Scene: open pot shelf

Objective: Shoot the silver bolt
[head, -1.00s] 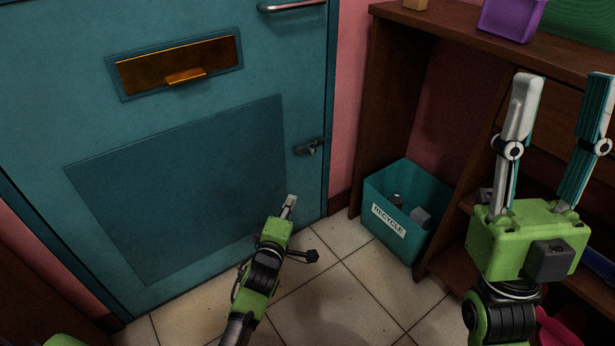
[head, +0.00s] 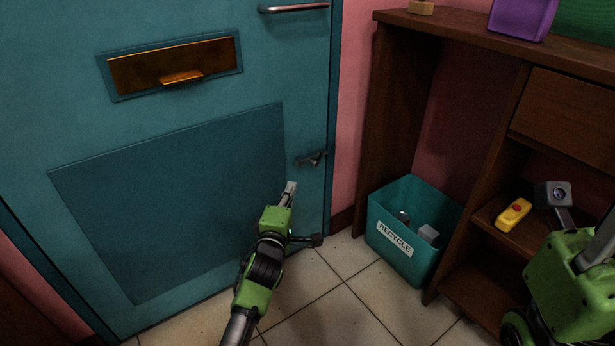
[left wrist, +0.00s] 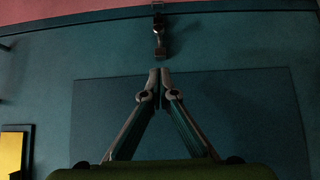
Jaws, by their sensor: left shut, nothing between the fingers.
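The silver bolt (head: 313,158) is on the teal door (head: 215,120), near its right edge and below the handle. My left gripper (head: 291,187) is below and a little left of the bolt, with its fingers together and empty. In the left wrist view the bolt (left wrist: 159,36) is straight ahead of the closed fingertips (left wrist: 160,73), with a visible gap between them. My right gripper (head: 590,255) is at the right edge of the head view. Its fingers are mostly cut off by the frame.
The door has a brass mail slot (head: 173,69) and a handle (head: 293,8). A yellow device (head: 513,214) with a red button lies on the shelf. Floor before the door is clear.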

